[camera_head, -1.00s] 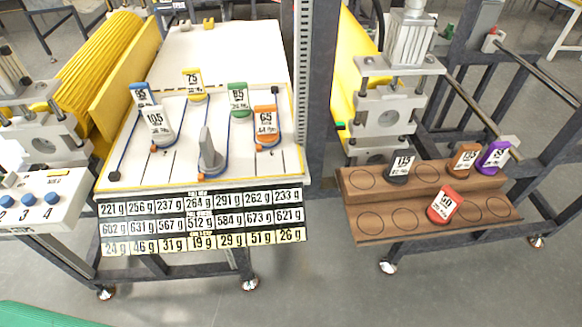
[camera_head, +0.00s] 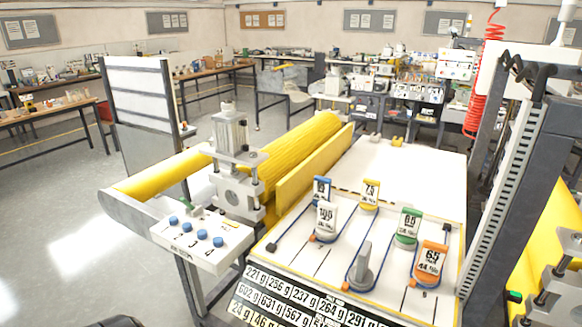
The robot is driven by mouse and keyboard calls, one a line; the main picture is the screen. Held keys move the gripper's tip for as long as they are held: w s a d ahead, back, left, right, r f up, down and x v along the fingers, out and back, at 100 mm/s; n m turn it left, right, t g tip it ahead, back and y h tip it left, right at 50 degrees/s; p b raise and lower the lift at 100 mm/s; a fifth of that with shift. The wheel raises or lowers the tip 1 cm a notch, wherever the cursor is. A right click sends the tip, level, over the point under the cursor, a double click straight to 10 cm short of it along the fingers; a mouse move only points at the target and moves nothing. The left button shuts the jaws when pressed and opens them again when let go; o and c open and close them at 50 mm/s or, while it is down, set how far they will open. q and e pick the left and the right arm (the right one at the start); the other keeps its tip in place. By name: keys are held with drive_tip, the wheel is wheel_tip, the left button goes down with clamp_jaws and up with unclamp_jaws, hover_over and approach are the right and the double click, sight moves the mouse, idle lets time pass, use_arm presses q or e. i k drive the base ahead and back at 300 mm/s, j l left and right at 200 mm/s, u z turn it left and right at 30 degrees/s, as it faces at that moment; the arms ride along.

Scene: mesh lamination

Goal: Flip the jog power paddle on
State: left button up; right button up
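A white control box (camera_head: 203,240) with several blue round knobs stands left of the white board. A grey upright lever (camera_head: 362,268) stands on the white board (camera_head: 321,247) among tagged weights. No part is clearly labelled as the jog power paddle. Neither of my grippers is in view.
A yellow roller (camera_head: 300,150) and metal press (camera_head: 233,160) stand behind the control box. Orange, green, white, yellow and blue tagged weights stand on the board. A dark upright post (camera_head: 505,185) rises at the right. Floor at the left (camera_head: 60,240) is clear.

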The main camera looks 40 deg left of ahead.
sight(184, 201)
drive_tip(key=u, duration=2.1)
